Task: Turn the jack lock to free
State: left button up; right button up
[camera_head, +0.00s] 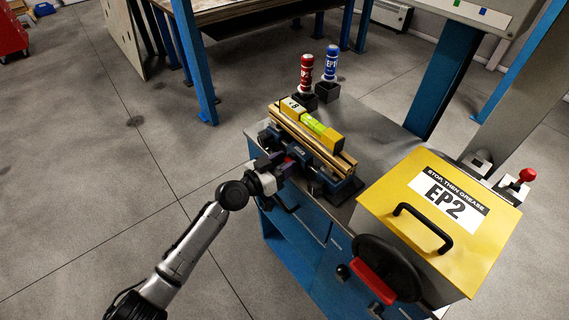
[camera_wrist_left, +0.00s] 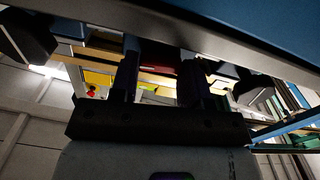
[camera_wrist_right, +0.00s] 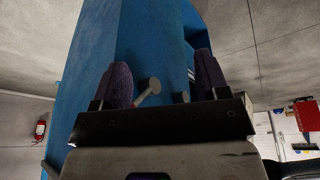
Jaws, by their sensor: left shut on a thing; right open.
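A blue jack-like device (camera_head: 345,189) sits on the grey bench top and carries brass-coloured bars (camera_head: 330,158). My left gripper (camera_head: 287,158) reaches its left side. In the left wrist view my left gripper (camera_wrist_left: 160,68) is shut on a dark red part (camera_wrist_left: 160,66), mostly hidden between the fingers. I cannot tell for sure whether this part is the jack lock, or how it is turned. My right gripper (camera_wrist_right: 160,82) is open in the right wrist view, facing a blue panel (camera_wrist_right: 140,40). A grey lever with a round knob (camera_wrist_right: 153,86) shows between its fingers.
A yellow spirit level (camera_head: 313,124) lies on the bars. A red canister (camera_head: 306,75) and blue canister (camera_head: 330,62) stand behind. A yellow EP2 box (camera_head: 470,225) stands at right, with a black round part (camera_head: 395,260) and red bar (camera_head: 370,282) before it.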

pick_arm(q)
jog(key=shift+n, duration=0.8)
jog(key=o, duration=0.9)
jog(key=shift+a, duration=0.15)
jog(key=v, duration=1.3)
jog(key=shift+s+a+p, duration=0.15)
jog(key=shift+s+p, duration=0.15)
jog(key=shift+p, duration=0.05)
